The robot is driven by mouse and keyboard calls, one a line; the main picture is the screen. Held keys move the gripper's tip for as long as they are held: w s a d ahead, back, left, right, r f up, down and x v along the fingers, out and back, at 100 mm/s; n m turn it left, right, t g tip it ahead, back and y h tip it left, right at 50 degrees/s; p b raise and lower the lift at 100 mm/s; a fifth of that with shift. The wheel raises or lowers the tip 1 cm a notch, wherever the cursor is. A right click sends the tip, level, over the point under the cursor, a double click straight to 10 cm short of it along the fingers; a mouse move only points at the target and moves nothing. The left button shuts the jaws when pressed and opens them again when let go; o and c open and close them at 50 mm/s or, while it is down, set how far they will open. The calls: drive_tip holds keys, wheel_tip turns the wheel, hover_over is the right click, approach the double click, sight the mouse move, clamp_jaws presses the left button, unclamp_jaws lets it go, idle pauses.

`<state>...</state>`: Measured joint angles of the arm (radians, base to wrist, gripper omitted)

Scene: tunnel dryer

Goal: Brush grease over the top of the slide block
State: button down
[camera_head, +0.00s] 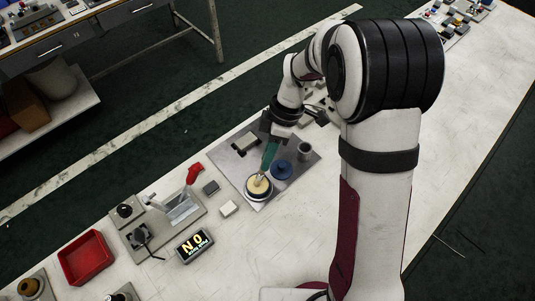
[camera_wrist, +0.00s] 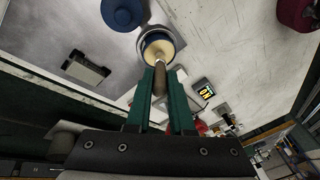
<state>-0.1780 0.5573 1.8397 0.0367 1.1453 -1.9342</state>
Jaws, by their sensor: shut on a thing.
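My gripper (camera_head: 269,157) is shut on a brush, whose brown handle (camera_wrist: 159,82) shows between its green fingers in the wrist view. The brush's pale end (camera_head: 261,176) points down into an open tin of cream-coloured grease (camera_head: 258,187); bristle contact is too small to tell. The tin also shows in the wrist view (camera_wrist: 147,46). What looks like the slide block (camera_head: 245,143) sits on a grey plate (camera_head: 226,164) behind and left of the tin; it also shows in the wrist view (camera_wrist: 86,70). Its top is clear of the brush.
A blue round lid (camera_head: 282,169) and a grey cup (camera_head: 305,151) stand right of the tin. Left are a red item (camera_head: 194,172), small dark and white blocks (camera_head: 228,208), a lit display (camera_head: 195,245), a fixture (camera_head: 175,213) and a red tray (camera_head: 86,258). The front tabletop is clear.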

drive_tip(key=shift+r, duration=3.5)
drive_tip(key=w+d+r+m+t, duration=0.1)
drive_tip(key=d+r+m+t, duration=0.4)
drive_tip(key=d+r+m, duration=1)
drive_tip(key=w+a+f+m+g+y, duration=0.1)
drive_tip(key=w+a+f, duration=0.3)
drive_tip(key=a, duration=0.6)
drive_tip(key=w+a+f, duration=0.2)
drive_tip(key=a+f, duration=0.4)
drive_tip(key=a, duration=0.4)
drive_tip(key=x, duration=0.5)
drive_tip(key=shift+d+f, duration=0.1)
drive_tip(key=shift+f, duration=0.35)
